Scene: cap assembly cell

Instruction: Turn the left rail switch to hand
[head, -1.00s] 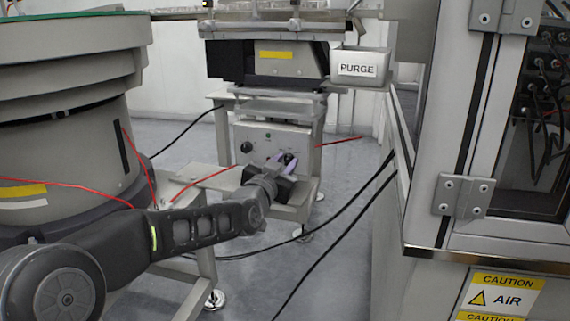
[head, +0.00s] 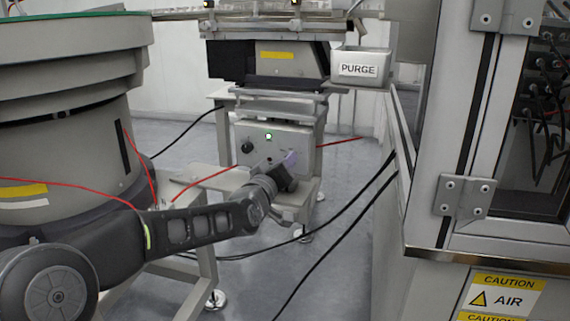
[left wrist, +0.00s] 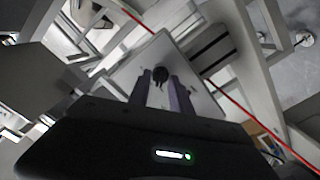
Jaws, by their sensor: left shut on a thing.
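The grey control box (head: 303,139) stands under the rail machine in the head view. In the left wrist view, the fingers of my left gripper (left wrist: 161,82) are shut on a black switch (left wrist: 160,74) on the box face. In the head view my gripper hides this switch, and I cannot read its setting. My right gripper is not in view.
A large grey bowl feeder (head: 70,150) fills the left. A white PURGE bin (head: 358,69) hangs above right of the box. A grey cabinet (head: 420,160) stands at the right. Red and black cables run near my arm and over the floor.

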